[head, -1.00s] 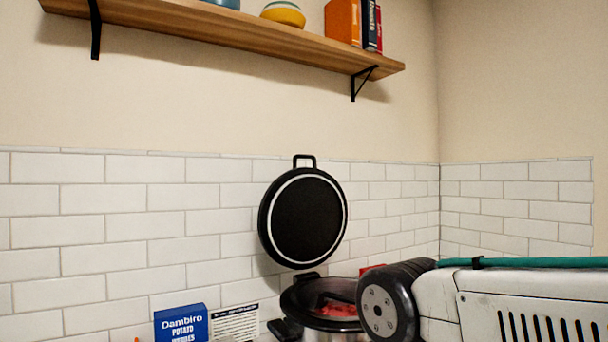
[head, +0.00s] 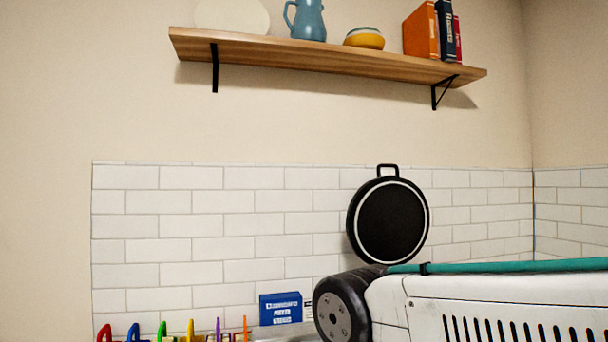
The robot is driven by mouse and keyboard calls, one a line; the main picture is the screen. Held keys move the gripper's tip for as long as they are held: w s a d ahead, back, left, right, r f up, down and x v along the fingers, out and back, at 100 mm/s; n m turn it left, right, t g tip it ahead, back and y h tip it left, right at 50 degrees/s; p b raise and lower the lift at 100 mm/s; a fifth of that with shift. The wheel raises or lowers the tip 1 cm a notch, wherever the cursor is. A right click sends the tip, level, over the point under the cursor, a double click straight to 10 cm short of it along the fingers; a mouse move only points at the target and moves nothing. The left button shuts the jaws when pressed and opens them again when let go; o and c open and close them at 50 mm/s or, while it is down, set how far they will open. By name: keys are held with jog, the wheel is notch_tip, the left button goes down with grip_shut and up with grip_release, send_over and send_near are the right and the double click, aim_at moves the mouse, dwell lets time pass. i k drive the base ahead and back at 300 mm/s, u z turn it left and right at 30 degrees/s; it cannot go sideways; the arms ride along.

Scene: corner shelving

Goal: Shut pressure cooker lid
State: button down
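The pressure cooker lid (head: 388,222) stands raised and upright against the tiled wall, right of the middle of the head view. It is a black disc with a pale ring near its rim and a handle loop on top. The cooker's pot is hidden behind my arm, which fills the lower right. My gripper is not in view, so its state and its place relative to the lid do not show.
A blue box (head: 281,308) stands low, left of my arm. Several coloured upright items line the bottom edge further left. A wooden shelf (head: 320,58) above holds a blue jug (head: 307,20), bowls (head: 364,39) and books (head: 422,32).

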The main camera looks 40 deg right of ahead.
aim_at(388, 222)
jog(key=u, duration=0.75)
jog(key=k, duration=0.3)
jog(key=z, duration=1.5)
